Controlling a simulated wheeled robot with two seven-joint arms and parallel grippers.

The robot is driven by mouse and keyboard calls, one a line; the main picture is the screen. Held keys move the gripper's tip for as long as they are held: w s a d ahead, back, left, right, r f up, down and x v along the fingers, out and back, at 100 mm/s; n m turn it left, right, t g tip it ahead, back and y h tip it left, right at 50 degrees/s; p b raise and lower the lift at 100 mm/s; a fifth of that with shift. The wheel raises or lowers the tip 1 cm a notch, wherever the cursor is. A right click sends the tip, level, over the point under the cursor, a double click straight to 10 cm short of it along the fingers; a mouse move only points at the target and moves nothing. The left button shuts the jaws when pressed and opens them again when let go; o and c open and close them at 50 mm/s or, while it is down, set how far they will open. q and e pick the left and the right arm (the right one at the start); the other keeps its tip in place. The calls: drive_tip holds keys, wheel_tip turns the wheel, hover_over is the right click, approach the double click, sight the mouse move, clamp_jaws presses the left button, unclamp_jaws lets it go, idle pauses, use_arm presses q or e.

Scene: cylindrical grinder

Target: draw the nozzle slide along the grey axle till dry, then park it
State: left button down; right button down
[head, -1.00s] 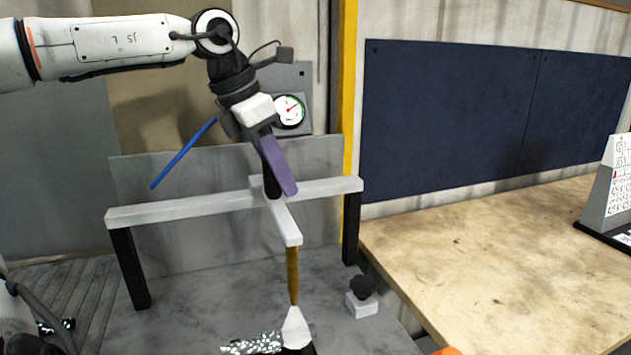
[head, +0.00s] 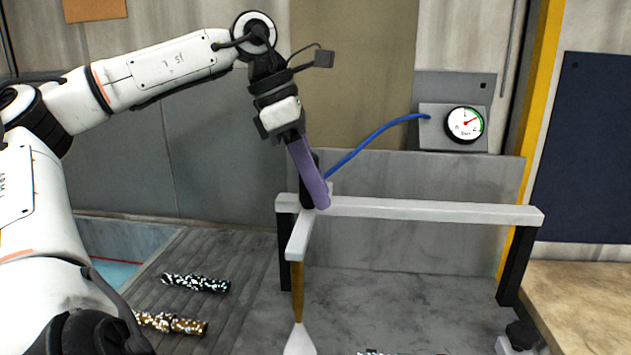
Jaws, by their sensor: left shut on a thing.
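My left gripper (head: 315,193) is shut on the dark upright post of the nozzle slide (head: 298,235), its purple finger hiding much of the post. The slide sits near the left end of the white rail (head: 430,208). A brown tube hangs from its white arm and ends in a flared white nozzle (head: 299,342), cut by the bottom edge. A speckled axle (head: 375,352), apparently the grey one, barely shows at the bottom edge, right of the nozzle. Its colour and wetness are hard to judge. My right gripper is not in view.
A blue hose (head: 370,143) runs from the gauge box (head: 432,130) down to the slide. A dark speckled axle (head: 195,283) and a brown speckled one (head: 172,323) lie on the ribbed surface at left. A wooden table (head: 590,305) stands at the right.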

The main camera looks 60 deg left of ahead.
use_arm(q)
drive_tip(key=shift+s+a+r, duration=0.1)
drive_tip(key=shift+s+a, duration=0.1)
drive_tip(key=shift+s, duration=0.05)
drive_tip(key=c, duration=1.9)
unclamp_jaws()
drive_tip(key=o, duration=0.4)
drive_tip(key=shift+s+a, duration=0.1)
drive_tip(key=shift+s, duration=0.05)
drive_tip(key=shift+o, duration=0.2)
drive_tip(key=p+v, duration=0.1)
drive_tip(key=v, duration=0.9)
